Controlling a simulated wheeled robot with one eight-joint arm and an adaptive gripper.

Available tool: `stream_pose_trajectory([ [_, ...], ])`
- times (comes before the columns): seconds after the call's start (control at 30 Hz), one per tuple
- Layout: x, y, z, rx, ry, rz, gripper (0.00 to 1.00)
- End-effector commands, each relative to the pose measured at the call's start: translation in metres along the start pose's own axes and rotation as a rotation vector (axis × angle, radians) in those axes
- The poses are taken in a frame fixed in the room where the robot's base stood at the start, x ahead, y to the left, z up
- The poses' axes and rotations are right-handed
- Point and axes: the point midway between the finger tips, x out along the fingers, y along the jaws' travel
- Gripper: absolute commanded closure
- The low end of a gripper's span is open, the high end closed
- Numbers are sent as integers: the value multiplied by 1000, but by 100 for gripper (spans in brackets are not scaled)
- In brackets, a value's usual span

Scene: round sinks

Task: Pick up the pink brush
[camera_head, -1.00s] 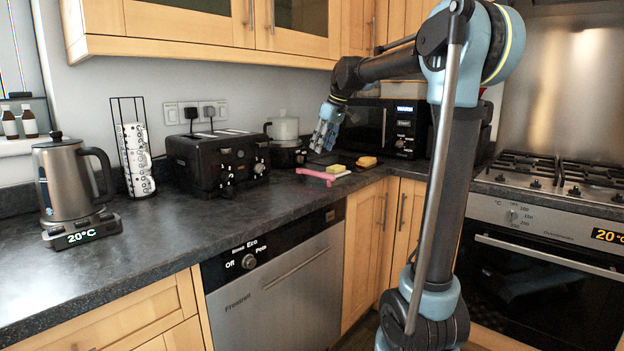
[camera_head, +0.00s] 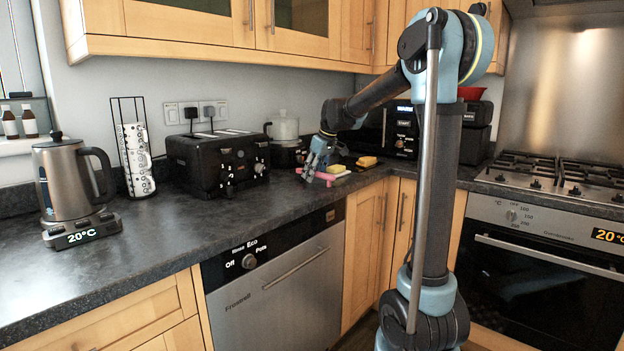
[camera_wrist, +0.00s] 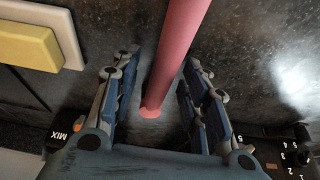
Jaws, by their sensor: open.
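The pink brush (camera_head: 325,176) lies on the dark counter near its front edge, partly hidden by my gripper in the head view. In the wrist view its pink handle (camera_wrist: 177,55) runs from the top edge down between my fingers, with its rounded end near the palm. My gripper (camera_head: 311,172) is low over the counter at the brush. In the wrist view my gripper (camera_wrist: 160,95) is open, one finger on each side of the handle, with a gap on both sides. The brush's head is not visible in the wrist view.
A yellow sponge (camera_wrist: 25,45) lies on a white board (camera_wrist: 66,38) left of my fingers in the wrist view. Another yellow-orange sponge (camera_head: 367,161) is behind it. A black toaster (camera_head: 215,163) stands left of my gripper, and a microwave (camera_head: 375,135) stands behind.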

Motion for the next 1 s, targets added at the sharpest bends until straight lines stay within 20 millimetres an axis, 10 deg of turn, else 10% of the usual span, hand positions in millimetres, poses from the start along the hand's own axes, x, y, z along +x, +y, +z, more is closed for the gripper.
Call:
stream_pose_trajectory([
  [0.6,9,0,0,0,0,0,59],
  [0.8,9,0,0,0,0,0,100],
  [1.0,9,0,0,0,0,0,100],
])
